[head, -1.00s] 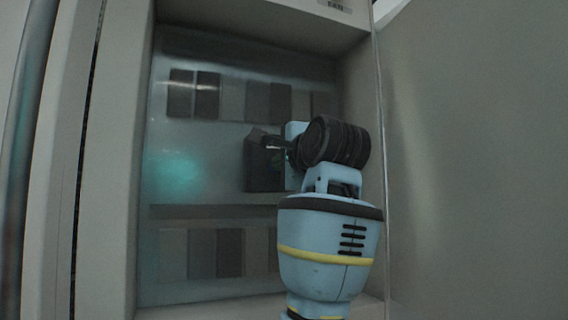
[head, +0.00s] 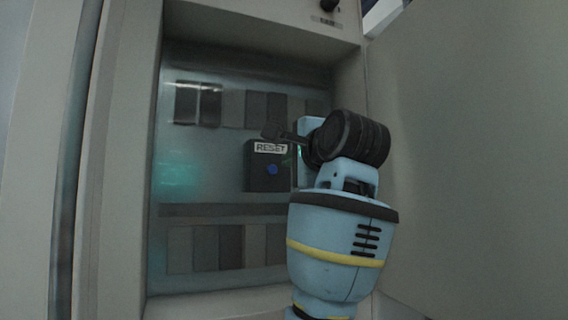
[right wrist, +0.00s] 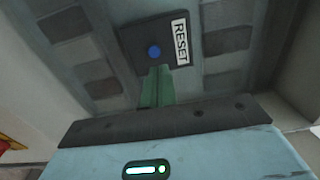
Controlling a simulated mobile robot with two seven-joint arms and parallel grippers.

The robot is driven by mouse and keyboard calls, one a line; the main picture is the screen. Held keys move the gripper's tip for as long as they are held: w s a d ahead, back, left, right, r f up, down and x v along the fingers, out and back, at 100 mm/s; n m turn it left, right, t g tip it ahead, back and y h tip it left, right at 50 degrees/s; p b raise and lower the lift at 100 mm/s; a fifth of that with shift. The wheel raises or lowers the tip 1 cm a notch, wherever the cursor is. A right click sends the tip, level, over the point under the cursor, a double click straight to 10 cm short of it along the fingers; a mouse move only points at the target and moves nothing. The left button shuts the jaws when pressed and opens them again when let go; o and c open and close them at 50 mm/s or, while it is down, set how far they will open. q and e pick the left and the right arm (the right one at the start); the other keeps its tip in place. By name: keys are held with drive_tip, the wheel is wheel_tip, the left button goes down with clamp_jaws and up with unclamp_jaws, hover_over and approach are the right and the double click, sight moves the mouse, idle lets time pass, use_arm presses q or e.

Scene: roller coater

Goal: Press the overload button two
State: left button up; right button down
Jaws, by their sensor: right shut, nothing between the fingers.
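A dark box with a white RESET label and a blue round button (head: 272,169) sits on the back panel inside the open cabinet. The button also shows in the right wrist view (right wrist: 154,52), just beyond the green fingers. My right gripper (head: 272,132) is shut and empty. In the head view it is at the upper right of the box, and its tip overlaps the box's top edge. In the right wrist view the fingertips (right wrist: 157,70) appear just below the button; I cannot tell whether they touch the box. My left gripper is not in view.
Rows of grey breaker-like blocks (head: 232,107) run above the box, with another row (head: 205,248) below it. The cabinet's side wall (head: 122,160) stands at left and the open door (head: 480,150) at right. A dark knob (head: 329,5) is on the top frame.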

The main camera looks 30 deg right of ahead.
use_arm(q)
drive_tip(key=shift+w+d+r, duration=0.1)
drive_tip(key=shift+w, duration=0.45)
use_arm(e)
drive_tip(key=s, duration=0.6)
drive_tip(key=shift+f, duration=0.2)
drive_tip(key=shift+a, duration=0.1)
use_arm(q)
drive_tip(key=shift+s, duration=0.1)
